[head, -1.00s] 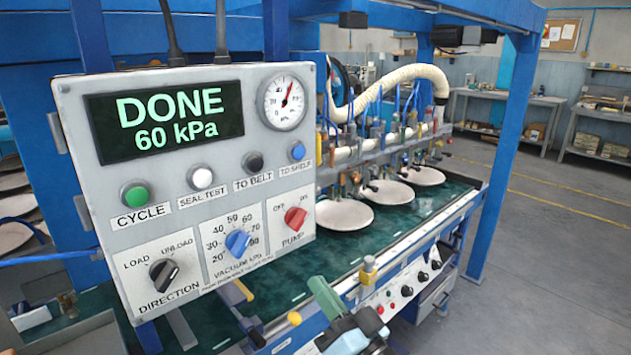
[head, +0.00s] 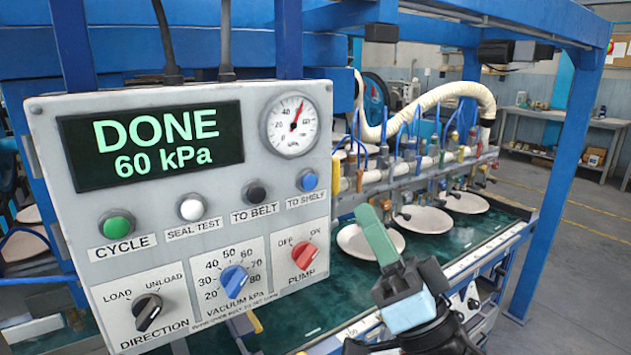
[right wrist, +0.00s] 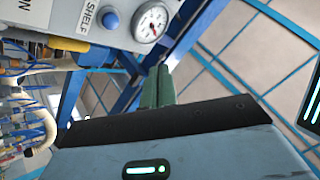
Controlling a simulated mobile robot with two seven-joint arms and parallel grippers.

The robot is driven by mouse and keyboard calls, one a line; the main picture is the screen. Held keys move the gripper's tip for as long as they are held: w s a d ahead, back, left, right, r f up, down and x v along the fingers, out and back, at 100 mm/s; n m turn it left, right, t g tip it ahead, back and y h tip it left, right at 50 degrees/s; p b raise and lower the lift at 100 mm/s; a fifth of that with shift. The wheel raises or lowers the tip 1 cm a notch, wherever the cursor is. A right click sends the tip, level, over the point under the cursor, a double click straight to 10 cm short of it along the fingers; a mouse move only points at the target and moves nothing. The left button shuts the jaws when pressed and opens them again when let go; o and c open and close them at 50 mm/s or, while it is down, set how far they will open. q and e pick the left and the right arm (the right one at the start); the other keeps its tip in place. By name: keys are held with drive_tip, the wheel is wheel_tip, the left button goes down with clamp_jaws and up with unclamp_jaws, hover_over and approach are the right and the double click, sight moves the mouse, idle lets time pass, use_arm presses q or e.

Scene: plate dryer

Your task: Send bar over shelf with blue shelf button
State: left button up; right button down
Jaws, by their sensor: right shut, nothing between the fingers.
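The blue TO SHELF button (head: 307,180) is at the right end of the button row on the grey control panel (head: 60,215). It also shows in the right wrist view (right wrist: 109,20). My right gripper (head: 368,215) is shut and empty, with green fingers pointing up, below and right of the button and apart from it. In the right wrist view its fingertips (right wrist: 158,75) are also apart from the panel. The bar (head: 405,168) with its hoses and suction cups is over the green belt (head: 320,285), above white plates (head: 424,220). My left gripper is out of view.
The display (head: 155,145) reads DONE, 60 kPa. Beside the blue button is the black TO BELT button (head: 256,194). Below are the red pump knob (head: 304,255) and blue vacuum knob (head: 234,279). A blue frame post (head: 560,180) stands at the right.

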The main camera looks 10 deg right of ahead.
sight(308, 181)
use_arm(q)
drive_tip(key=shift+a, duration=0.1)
use_arm(e)
drive_tip(key=shift+w+a, duration=0.1)
